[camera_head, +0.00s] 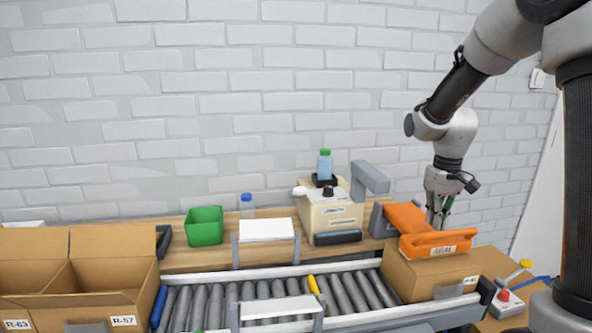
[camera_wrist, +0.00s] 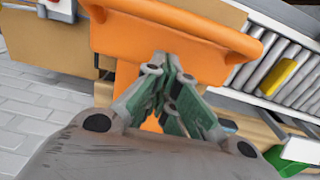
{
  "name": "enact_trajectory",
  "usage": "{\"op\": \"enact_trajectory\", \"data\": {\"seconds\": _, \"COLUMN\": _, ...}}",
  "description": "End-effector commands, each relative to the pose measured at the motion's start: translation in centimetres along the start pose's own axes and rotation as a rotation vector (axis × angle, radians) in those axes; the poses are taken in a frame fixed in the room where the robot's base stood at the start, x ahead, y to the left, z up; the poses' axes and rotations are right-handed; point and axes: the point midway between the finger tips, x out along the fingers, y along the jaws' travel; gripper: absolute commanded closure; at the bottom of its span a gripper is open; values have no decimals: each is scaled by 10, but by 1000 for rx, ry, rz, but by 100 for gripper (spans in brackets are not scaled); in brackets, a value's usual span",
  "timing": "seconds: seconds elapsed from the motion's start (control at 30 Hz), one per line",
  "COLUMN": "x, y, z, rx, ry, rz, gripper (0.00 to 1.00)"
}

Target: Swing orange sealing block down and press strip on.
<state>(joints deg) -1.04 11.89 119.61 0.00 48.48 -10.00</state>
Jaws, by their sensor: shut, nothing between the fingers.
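The orange sealing block (camera_head: 428,239) lies over the top of a cardboard box (camera_head: 436,275) at the right end of the roller conveyor. Its front bar carries a white label. In the wrist view the orange block (camera_wrist: 205,48) fills the upper middle. My gripper (camera_head: 437,222) is just behind the block in the head view, pointing down. In the wrist view my gripper (camera_wrist: 165,72) has its green fingers together in front of the orange surface, with nothing between them. I cannot tell whether the fingertips touch the block. The strip is hidden under the block or not discernible.
The roller conveyor (camera_head: 350,293) runs left from the box, with a yellow marker (camera_head: 314,285) on it. A beige machine (camera_head: 331,216) and a green bin (camera_head: 205,227) stand behind. A red button box (camera_head: 506,302) is at the right. Open cartons (camera_head: 109,262) fill the left.

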Motion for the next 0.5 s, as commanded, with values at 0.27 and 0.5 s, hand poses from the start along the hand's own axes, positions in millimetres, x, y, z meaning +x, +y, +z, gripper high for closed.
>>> {"op": "enact_trajectory", "data": {"seconds": 0.27, "x": 5, "y": 0, "z": 0, "rx": 0, "ry": -1, "rz": 0, "gripper": 100}}
{"op": "enact_trajectory", "data": {"seconds": 0.5, "x": 8, "y": 0, "z": 0, "rx": 0, "ry": -1, "rz": 0, "gripper": 100}}
